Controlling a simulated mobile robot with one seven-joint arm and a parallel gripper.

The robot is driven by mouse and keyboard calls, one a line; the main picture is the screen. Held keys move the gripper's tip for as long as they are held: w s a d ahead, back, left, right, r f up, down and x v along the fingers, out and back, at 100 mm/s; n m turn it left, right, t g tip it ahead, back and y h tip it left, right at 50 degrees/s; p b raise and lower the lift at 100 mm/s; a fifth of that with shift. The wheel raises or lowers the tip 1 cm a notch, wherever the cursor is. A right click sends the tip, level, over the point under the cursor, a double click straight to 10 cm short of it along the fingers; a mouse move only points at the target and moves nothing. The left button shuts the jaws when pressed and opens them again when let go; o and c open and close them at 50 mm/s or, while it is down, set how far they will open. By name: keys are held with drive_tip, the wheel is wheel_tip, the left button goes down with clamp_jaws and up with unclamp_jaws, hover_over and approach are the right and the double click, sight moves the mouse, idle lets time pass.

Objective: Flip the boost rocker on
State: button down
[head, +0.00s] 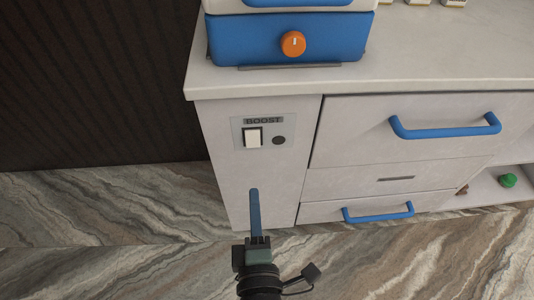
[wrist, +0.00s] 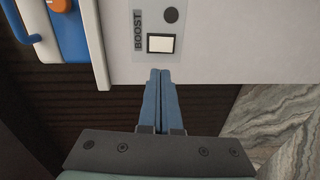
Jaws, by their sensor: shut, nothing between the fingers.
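The boost rocker (head: 253,137) is a white switch on a grey plate labelled BOOST (head: 263,120), set in the cabinet's left front panel. A dark round spot (head: 278,140) sits beside it, and looks unlit. In the wrist view the rocker (wrist: 161,44) is just beyond the fingertips. My gripper (head: 254,190) is shut and empty, its blue fingers together, below the rocker in the head view. In the wrist view my gripper (wrist: 160,72) points at the rocker, and a small gap shows between them in the picture. I cannot tell the true distance.
A blue appliance with an orange knob (head: 292,44) stands on the white countertop (head: 430,60). Drawers with blue handles (head: 445,130) are to the right. An open shelf (head: 490,192) holds a green item (head: 508,180). The floor (head: 110,205) before the cabinet is clear.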

sight(253, 147)
drive_tip(key=shift+s+d+f+n, duration=0.1)
drive_tip(key=shift+f+n, duration=0.05)
drive_tip(key=shift+f, duration=0.35)
drive_tip(key=shift+s+d+f+n, duration=0.1)
drive_tip(key=shift+f+n, duration=0.05)
drive_tip(key=shift+f, duration=0.3)
drive_tip(key=w+b, duration=0.1)
drive_tip(key=w, duration=0.3)
drive_tip(key=w+f+b, duration=0.1)
drive_tip(key=w, duration=0.4)
drive_tip(key=w+b, duration=0.2)
drive_tip(key=w, duration=0.3)
drive_tip(key=shift+f, duration=0.35)
drive_tip(key=shift+w, duration=0.2)
drive_tip(key=shift+f, duration=0.1)
